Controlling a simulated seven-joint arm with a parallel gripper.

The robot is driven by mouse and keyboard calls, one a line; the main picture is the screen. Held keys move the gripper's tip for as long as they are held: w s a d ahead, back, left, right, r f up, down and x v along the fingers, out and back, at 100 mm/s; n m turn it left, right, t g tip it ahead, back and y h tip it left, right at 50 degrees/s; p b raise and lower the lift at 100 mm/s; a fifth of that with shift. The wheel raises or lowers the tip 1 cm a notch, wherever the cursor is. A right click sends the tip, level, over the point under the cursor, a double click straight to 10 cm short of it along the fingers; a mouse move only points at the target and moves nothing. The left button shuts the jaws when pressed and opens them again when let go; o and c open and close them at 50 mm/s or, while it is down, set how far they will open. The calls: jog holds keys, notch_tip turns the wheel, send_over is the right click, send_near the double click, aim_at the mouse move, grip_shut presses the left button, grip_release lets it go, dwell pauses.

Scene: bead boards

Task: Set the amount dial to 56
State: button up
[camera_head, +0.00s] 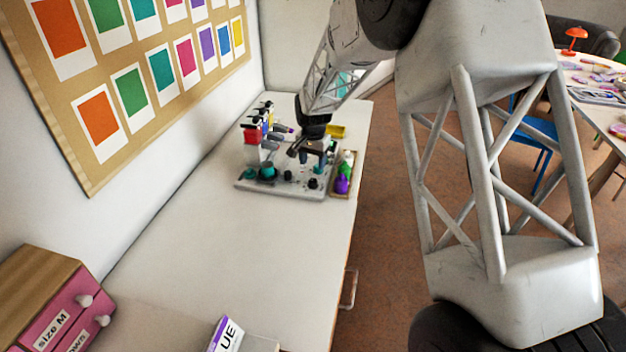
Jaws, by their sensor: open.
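A pale grey machine base (259,187) stands far down the white counter. It carries several bottles in red, yellow and blue, small dark knobs and teal parts. One dark knob (313,183) sits at its front edge and another dark knob (287,176) sits left of it. I cannot tell which part is the amount dial, and no numbers are readable at this size. My gripper (298,154) hangs open over the machine, above and behind the front knobs. Its fingertips are small and dark here, and I cannot tell whether they touch anything. My gripper hides part of the machine's middle.
A tray (333,194) with green and purple items stands right of the machine, with a yellow item (336,131) behind it. A pink drawer box (65,310) stands at near left. A wall board hangs at left.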

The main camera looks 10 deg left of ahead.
aim_at(313, 180)
jog(key=shift+f, duration=3.85)
jog(key=c, duration=0.9)
